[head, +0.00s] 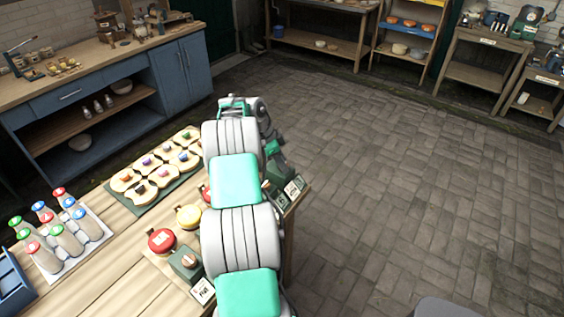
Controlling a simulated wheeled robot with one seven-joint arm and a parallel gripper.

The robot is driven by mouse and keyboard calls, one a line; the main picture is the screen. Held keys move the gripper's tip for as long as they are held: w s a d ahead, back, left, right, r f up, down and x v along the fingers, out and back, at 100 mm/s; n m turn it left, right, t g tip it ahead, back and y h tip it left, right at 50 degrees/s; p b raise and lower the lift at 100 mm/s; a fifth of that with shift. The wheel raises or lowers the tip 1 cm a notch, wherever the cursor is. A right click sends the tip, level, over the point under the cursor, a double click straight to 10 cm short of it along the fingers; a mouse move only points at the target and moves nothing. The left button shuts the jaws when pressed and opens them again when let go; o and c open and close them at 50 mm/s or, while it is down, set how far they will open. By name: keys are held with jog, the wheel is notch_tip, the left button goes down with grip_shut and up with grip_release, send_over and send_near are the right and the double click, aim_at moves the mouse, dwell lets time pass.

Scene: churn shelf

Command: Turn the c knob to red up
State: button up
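Dark green blocks with small cards stand along the right edge of the wooden table. The near block (185,262) has a knob-like top and a card (202,290) in front. Farther blocks (281,197) with cards (293,188) are partly behind my arm. I cannot read the labels or tell which is the c knob, nor see any red mark's direction. My arm reaches over the table and hides the middle of this row. My gripper (278,160) seems to hang just above the far blocks; its fingers are too small and covered to judge, and contact is unclear.
Red (162,240) and yellow (188,216) round lidded things sit left of the blocks. A green tray (112,188) of bread slices and a white tray (50,274) of capped bottles lie farther left. A blue cabinet (185,70) stands behind. Paved floor is open at right.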

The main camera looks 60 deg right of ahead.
grip_shut()
jog(key=shift+f+n+b, duration=0.1)
jog(key=shift+n+b, duration=0.2)
jog(key=shift+b, duration=0.3)
jog(key=n+b, duration=0.1)
jog(key=b, duration=0.1)
jog(key=shift+f+n+t+b, duration=0.15)
jog(key=shift+n+t+b, duration=0.25)
jog(key=n+b, duration=0.2)
jog(key=n+t+h+b, duration=0.1)
jog(key=n+b, duration=0.1)
jog(key=b, duration=0.1)
jog(key=shift+s+a+t+h, duration=0.1)
jog(key=shift+s+t+h, duration=0.05)
jog(key=shift+t+h, duration=0.15)
jog(key=n+t+b, duration=0.1)
jog(key=n, duration=0.2)
jog(key=n+t+b, duration=0.1)
jog(key=n+b, duration=0.1)
jog(key=shift+s+n+b, duration=0.15)
jog(key=shift+n+b, duration=0.15)
jog(key=shift+n, duration=0.1)
jog(key=n, duration=0.2)
jog(key=n+t, duration=0.1)
jog(key=n+t+b, duration=0.1)
jog(key=n, duration=0.1)
jog(key=shift+s+r+n+y, duration=0.1)
jog(key=shift+r+n+y, duration=0.2)
jog(key=shift+y, duration=0.1)
